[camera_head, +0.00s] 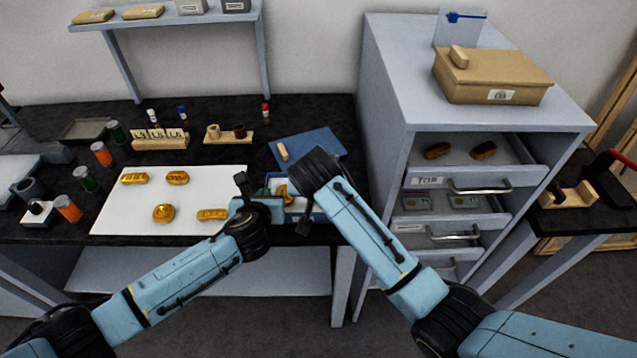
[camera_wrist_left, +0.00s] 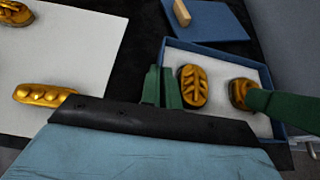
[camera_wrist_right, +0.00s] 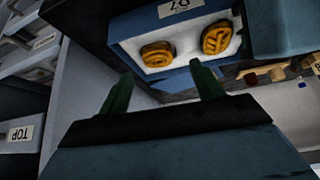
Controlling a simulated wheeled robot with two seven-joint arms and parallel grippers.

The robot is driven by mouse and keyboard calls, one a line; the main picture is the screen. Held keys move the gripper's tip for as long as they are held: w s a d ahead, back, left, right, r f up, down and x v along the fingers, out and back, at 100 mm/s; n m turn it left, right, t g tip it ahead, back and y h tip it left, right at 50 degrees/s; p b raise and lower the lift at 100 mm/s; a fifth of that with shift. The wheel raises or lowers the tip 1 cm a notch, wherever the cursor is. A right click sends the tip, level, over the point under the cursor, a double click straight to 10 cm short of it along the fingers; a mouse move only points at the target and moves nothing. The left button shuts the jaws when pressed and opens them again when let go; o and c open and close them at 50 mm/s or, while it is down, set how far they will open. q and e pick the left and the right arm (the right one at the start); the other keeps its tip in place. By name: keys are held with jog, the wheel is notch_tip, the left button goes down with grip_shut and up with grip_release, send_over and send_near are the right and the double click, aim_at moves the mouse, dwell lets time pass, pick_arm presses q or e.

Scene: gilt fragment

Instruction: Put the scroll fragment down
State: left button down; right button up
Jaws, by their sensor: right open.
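The blue-rimmed tray (camera_wrist_left: 216,54) has a white lining and holds two gilt fragments. The leaf-patterned one (camera_wrist_left: 193,86) lies on the left of the left wrist view; the curled one, seemingly the scroll fragment (camera_wrist_left: 240,91), lies on the right. Both also show in the right wrist view, the curled one (camera_wrist_right: 157,55) on the left. My right gripper (camera_wrist_right: 163,90) is open at the tray; one green finger overlaps the curled fragment in the left wrist view, contact unclear. My left gripper (camera_wrist_left: 162,86) has its fingers together, empty, beside the tray's left edge.
A white sheet (camera_head: 200,195) left of the tray bears several gilt pieces.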

pick_arm(q)
jog(key=shift+a, duration=0.1)
pick_arm(e)
jog(key=v, duration=0.6)
jog(key=shift+r, duration=0.3)
pick_arm(q)
jog(key=c, duration=1.6)
grip_release()
jog(key=shift+f, duration=0.1)
jog(key=shift+o, duration=0.2)
jog(key=v, duration=1.2)
